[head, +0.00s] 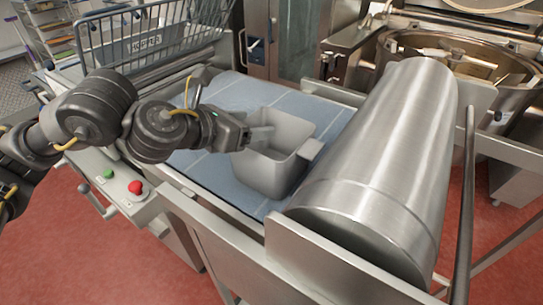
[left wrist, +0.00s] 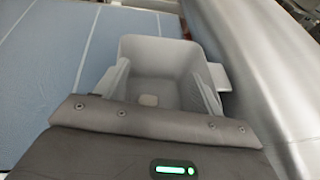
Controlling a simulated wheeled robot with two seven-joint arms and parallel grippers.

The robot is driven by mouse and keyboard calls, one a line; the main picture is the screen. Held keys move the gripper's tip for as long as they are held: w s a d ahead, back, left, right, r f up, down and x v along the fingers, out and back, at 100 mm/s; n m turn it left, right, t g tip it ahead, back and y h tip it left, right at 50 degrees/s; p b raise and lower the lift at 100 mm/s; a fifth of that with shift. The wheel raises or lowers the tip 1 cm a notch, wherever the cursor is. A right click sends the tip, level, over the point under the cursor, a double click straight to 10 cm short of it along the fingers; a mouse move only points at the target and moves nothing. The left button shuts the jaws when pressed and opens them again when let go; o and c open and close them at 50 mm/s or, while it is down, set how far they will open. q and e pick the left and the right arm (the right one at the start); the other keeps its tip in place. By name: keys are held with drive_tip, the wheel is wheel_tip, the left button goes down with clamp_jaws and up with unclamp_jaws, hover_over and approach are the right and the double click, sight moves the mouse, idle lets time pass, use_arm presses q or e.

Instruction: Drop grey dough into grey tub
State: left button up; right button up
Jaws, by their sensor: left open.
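The grey tub (head: 275,172) stands upright on the blue belt, beside the big steel cylinder. It also shows in the left wrist view (left wrist: 160,50), with a side handle at its right. My left gripper (head: 262,138) is at the tub's left rim, reaching over its opening. In the left wrist view its two fingers (left wrist: 163,85) are spread wide, with nothing held between them. A small pale grey patch (left wrist: 148,100) shows low in the tub between the fingers. I cannot tell whether it is the grey dough. My right gripper is not in view.
The steel cylinder (head: 385,160) lies close on the tub's right. A wire basket (head: 150,40) stands at the back left, and a large round kettle (head: 460,65) at the back right. The blue belt (head: 235,95) is clear behind the tub. A red button (head: 135,187) sits on the near-left panel.

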use_arm(q)
drive_tip(key=b+v, duration=0.1)
drive_tip(key=v, duration=0.6)
drive_tip(key=shift+a, duration=0.2)
drive_tip(key=shift+s+r, duration=0.15)
drive_tip(key=shift+r, duration=0.05)
